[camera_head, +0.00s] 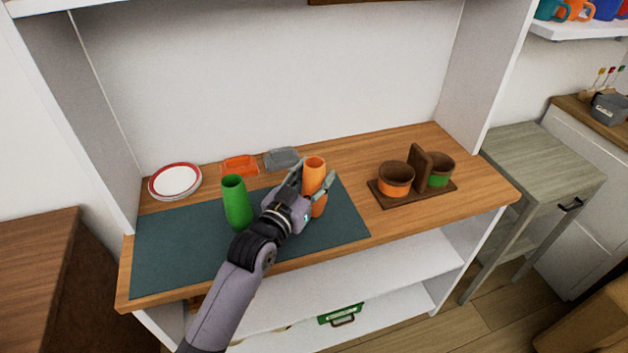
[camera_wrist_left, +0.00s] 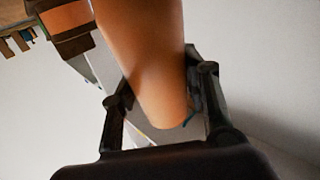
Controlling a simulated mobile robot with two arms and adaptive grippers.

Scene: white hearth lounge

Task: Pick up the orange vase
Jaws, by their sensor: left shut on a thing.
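The orange vase (camera_head: 315,170) stands upright over the right part of the dark green mat (camera_head: 345,222) on the wooden shelf top. My left gripper (camera_head: 312,188) is shut around the vase, with a finger on each side of it. In the left wrist view the vase (camera_wrist_left: 148,60) fills the middle between the two fingers (camera_wrist_left: 165,112). The vase's lower part is partly hidden by the gripper in the head view, so I cannot tell if its base touches the mat. My right gripper is not in view.
A green vase (camera_head: 237,203) stands close to the left of my gripper. Behind are a red-rimmed plate (camera_head: 175,181), an orange tray (camera_head: 240,166) and a grey tray (camera_head: 282,158). A wooden holder (camera_head: 412,196) with two pots stands to the right. The mat's front left is clear.

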